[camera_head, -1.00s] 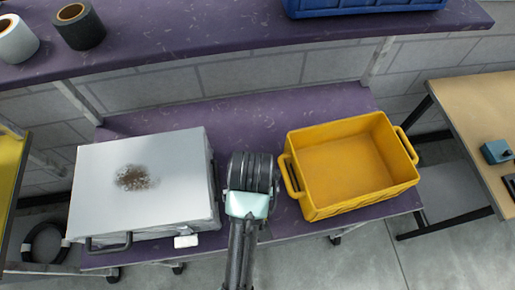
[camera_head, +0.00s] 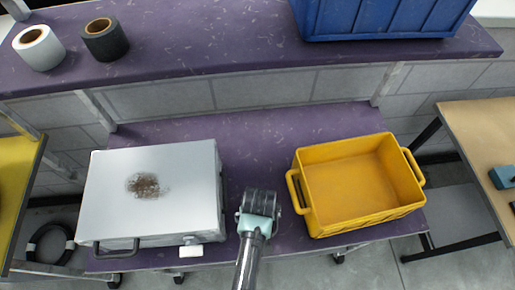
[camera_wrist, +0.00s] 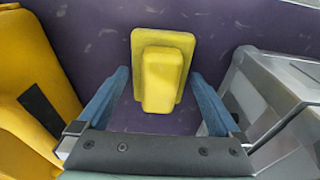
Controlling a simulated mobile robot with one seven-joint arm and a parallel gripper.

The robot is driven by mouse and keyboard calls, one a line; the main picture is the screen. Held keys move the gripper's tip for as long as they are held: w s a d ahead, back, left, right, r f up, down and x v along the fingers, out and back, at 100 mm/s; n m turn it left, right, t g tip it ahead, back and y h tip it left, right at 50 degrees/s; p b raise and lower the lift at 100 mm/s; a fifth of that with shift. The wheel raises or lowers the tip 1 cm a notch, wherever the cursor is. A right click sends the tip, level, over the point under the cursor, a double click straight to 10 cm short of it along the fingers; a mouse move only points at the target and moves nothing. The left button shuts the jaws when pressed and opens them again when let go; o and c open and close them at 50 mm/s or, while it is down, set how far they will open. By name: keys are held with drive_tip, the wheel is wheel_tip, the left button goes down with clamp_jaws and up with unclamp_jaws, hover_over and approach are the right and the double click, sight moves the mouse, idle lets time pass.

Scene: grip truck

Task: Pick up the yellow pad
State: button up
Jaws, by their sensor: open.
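The yellow pad (camera_wrist: 162,72) shows in the wrist view: a flat yellow plate with a raised block on it, lying on the purple bench surface (camera_wrist: 100,42). My gripper (camera_wrist: 160,95) is open, its two blue fingers on either side of the pad's near part. Nothing is between the fingers that I can see being gripped. In the head view my gripper (camera_head: 258,205) is over the bench between the grey case and the yellow crate, and it hides the pad there.
A yellow crate (camera_head: 355,228) stands right of my gripper and a grey metal case (camera_head: 190,165) stands left, leaving a narrow gap. An upper purple shelf holds two tape rolls (camera_head: 40,48) (camera_head: 105,40) and a blue crate (camera_head: 385,20).

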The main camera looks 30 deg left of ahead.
drive_tip(key=shift+f, duration=0.1)
drive_tip(key=c, duration=1.1)
drive_tip(key=shift+c, duration=0.2)
wheel_tip(320, 180, up, 10)
drive_tip(key=shift+r+b, duration=0.1)
drive_tip(key=shift+b, duration=0.2)
